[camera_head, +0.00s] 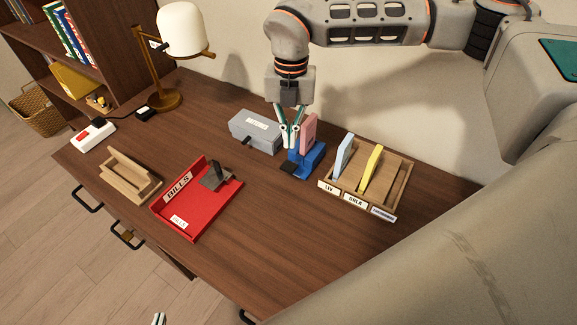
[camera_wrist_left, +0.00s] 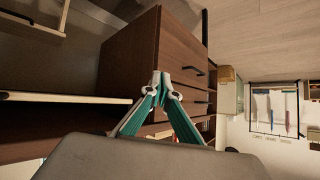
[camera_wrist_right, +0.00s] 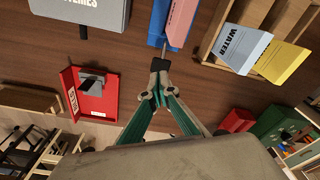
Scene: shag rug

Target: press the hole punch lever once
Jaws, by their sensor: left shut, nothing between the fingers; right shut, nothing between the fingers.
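A blue device (camera_head: 305,162) with a black-tipped part stands mid-desk, a pink upright piece (camera_head: 309,134) on it; I take it for the hole punch, but cannot be sure. My right gripper (camera_head: 290,146) is shut and empty, just above it. In the right wrist view its fingertips (camera_wrist_right: 160,92) appear just below the black tip (camera_wrist_right: 160,66); contact cannot be told. A dark grey object with a raised arm (camera_head: 215,177) is in the red tray (camera_head: 205,218).
A grey box (camera_head: 256,131) stands left of the blue device. A wooden sorter (camera_head: 399,180) with blue and yellow cards stands right. A wooden holder (camera_head: 130,177), lamp (camera_head: 183,30) and power strip (camera_head: 94,134) are left. The front middle of the desk is clear.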

